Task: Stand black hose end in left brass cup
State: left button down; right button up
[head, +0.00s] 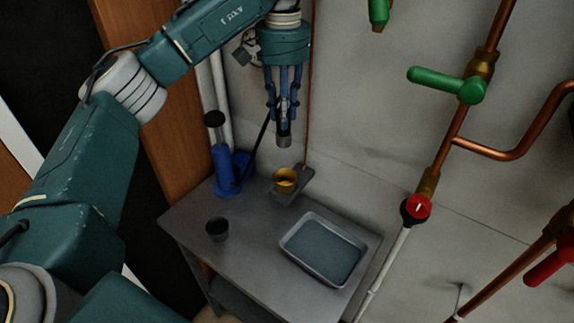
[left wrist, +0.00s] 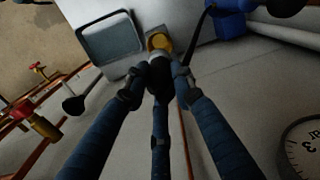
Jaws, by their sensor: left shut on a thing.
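My left gripper (head: 284,104) hangs pointing down above the back of the grey table and is shut on the black hose end (head: 284,139), whose dull grey tip sticks out below the fingers. The black hose (head: 262,135) runs from the blue pump up to the gripper. The brass cup (head: 285,178) stands below the hose end, apart from it, on a small grey plate. In the left wrist view the brass cup (left wrist: 160,42) shows just beyond the dark held end (left wrist: 160,75). I see only one brass cup. My right gripper is not in view.
The blue hand pump (head: 226,168) stands left of the cup. A dark cup (head: 217,229) and a grey tray (head: 323,249) are on the table.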

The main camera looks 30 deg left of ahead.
aim_at(285, 147)
pick_arm(q)
notch_tip(285, 147, down, 5)
jog(key=shift+r, duration=0.1)
notch_tip(285, 147, down, 5)
jog(key=shift+w+d+r+p, duration=0.15)
jog(key=shift+p, duration=0.65)
jog(key=shift+f, duration=0.35)
notch_tip(285, 147, down, 4)
jog(key=shift+f+p, duration=0.1)
jog(key=shift+p, duration=0.6)
jog(key=shift+f+b, duration=0.35)
jog(key=shift+b, duration=0.1)
jog(key=c, duration=1.6)
grip_release()
jog(key=shift+r, duration=0.1)
jog(key=shift+o, duration=0.7)
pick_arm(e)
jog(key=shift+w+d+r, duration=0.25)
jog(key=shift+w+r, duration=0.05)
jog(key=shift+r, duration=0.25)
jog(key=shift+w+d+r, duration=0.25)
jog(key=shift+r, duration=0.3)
pick_arm(q)
jog(key=shift+r, duration=0.1)
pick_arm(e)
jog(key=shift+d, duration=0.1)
